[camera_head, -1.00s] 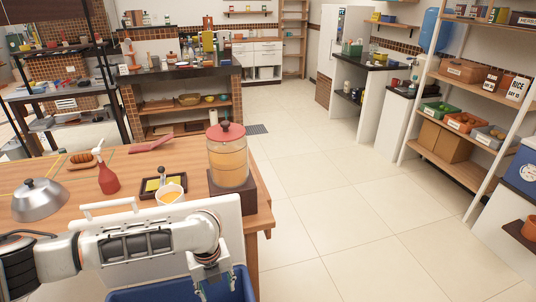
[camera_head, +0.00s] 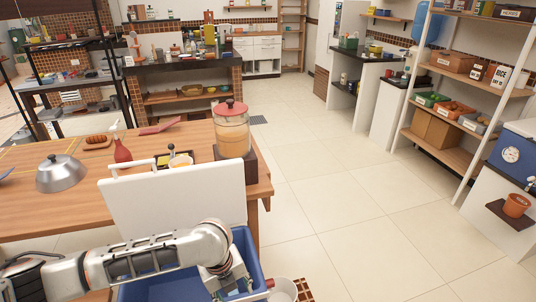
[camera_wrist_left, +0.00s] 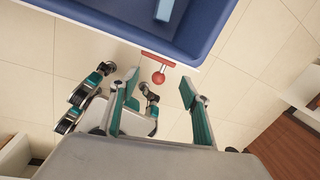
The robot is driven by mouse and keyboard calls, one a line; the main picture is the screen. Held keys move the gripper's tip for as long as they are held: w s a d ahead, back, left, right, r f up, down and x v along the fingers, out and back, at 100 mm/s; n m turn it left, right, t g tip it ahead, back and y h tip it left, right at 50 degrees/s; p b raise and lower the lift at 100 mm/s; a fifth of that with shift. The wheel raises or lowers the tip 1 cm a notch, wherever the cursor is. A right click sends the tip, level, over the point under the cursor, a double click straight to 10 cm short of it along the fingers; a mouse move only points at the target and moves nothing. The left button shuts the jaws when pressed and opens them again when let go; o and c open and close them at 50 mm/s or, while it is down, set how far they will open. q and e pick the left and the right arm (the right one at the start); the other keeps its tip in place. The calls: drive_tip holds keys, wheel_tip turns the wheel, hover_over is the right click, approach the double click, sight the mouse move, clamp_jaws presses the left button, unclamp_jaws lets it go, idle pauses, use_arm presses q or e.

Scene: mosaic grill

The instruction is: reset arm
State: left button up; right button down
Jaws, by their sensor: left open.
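My left arm enters from the left in the head view, in front of an open blue cooler box (camera_head: 170,290) with a raised white lid (camera_head: 175,207). My left gripper (camera_head: 238,288) is at the box's right end, pointing down. In the left wrist view the left gripper (camera_wrist_left: 160,92) is open, its two teal-padded fingers apart with nothing between them. A second gripper, likely my right one (camera_wrist_left: 132,120), shows partly behind the left finger.
A wooden table (camera_head: 190,140) behind the lid holds a metal dome (camera_head: 62,174), a red bottle (camera_head: 122,150) and a drink dispenser (camera_head: 232,130). A light blue block (camera_wrist_left: 164,10) lies inside the box. Shelves (camera_head: 455,125) stand right. The tiled floor between is clear.

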use_arm(q)
drive_tip(key=s+d+r+n+t+h, duration=0.2)
drive_tip(key=s+d+n+h, duration=0.15)
drive_tip(key=d, duration=0.45)
drive_tip(key=s+a+r+n+t+y, duration=0.1)
drive_tip(key=s+a+n+y, duration=0.25)
drive_tip(key=a+n, duration=0.6)
drive_tip(key=s+a+r+n+t+y, duration=0.1)
drive_tip(key=s+a+n+t+y, duration=0.2)
drive_tip(key=a, duration=1.2)
drive_tip(key=s+a+r+n+y, duration=0.1)
drive_tip(key=s+a+n+y, duration=0.35)
drive_tip(key=a, duration=0.75)
drive_tip(key=d+f+n+t+h+b, duration=0.1)
drive_tip(key=d+f+h+b, duration=0.3)
drive_tip(key=d+f, duration=0.4)
drive_tip(key=w+d+f+n+t+h+b, duration=0.1)
drive_tip(key=d+f+n+h+b, duration=0.3)
drive_tip(key=d+f, duration=0.5)
wheel_tip(320, 180, down, 6)
drive_tip(key=shift+d+n+t+h+b, duration=0.2)
drive_tip(key=shift+n+t+h+b, duration=0.15)
drive_tip(key=shift+t, duration=0.35)
